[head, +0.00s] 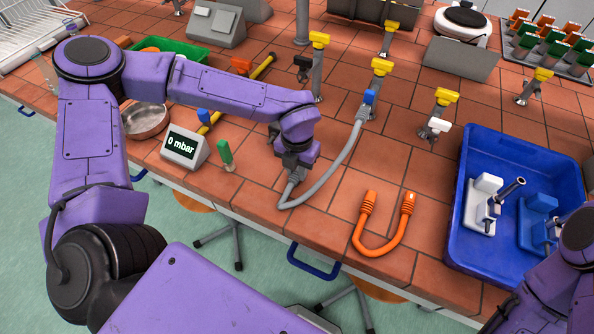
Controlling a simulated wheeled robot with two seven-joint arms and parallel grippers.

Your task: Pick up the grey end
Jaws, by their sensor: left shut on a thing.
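A grey hose (337,163) curves over the front part of the tiled bench. Its far end, with a blue collar (369,97), is at a tap with a yellow handle (381,67). Its near grey end (291,188) is at my left gripper (295,172), near the bench's front edge. My left gripper points down and is shut on this grey end. The fingertips are small and partly hidden by the arm's wrist. My right arm shows at the lower right, but its gripper is not visible.
An orange hose (383,245) lies in a U shape right of the grey hose. A blue tray (455,215) holds white and blue devices at the right. Several yellow-handled taps line the back.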

